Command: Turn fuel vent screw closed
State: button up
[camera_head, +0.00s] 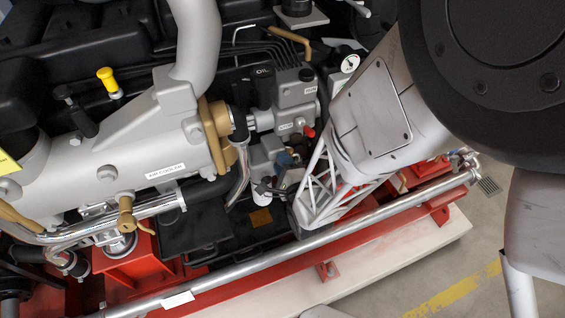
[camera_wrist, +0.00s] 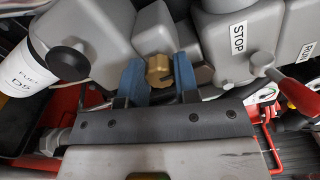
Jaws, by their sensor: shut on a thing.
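The fuel vent screw, a small brass knob (camera_wrist: 158,68), sits on a grey housing (camera_wrist: 152,28) at the top centre of the wrist view. My gripper (camera_wrist: 160,73) has its two blue fingers on either side of the knob and is shut on it. The left finger covers part of the knob's side. In the head view, my gripper (camera_head: 287,159) reaches in beside the grey pump housing, with its blue fingertips just visible. The knob cannot be made out there, hidden behind the gripper and nearby parts.
A grey housing labelled STOP (camera_wrist: 240,40) is close on the right, with a red-handled lever (camera_wrist: 300,92) beyond it. A white fuel filter (camera_wrist: 40,68) stands at left. A silver rail (camera_head: 330,228) runs across the front of the engine, below my arm.

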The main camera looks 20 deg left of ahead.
jog(key=o, duration=0.9)
jog(key=shift+s+d, duration=0.1)
jog(key=shift+v, duration=3.75)
jog(key=shift+r, duration=0.1)
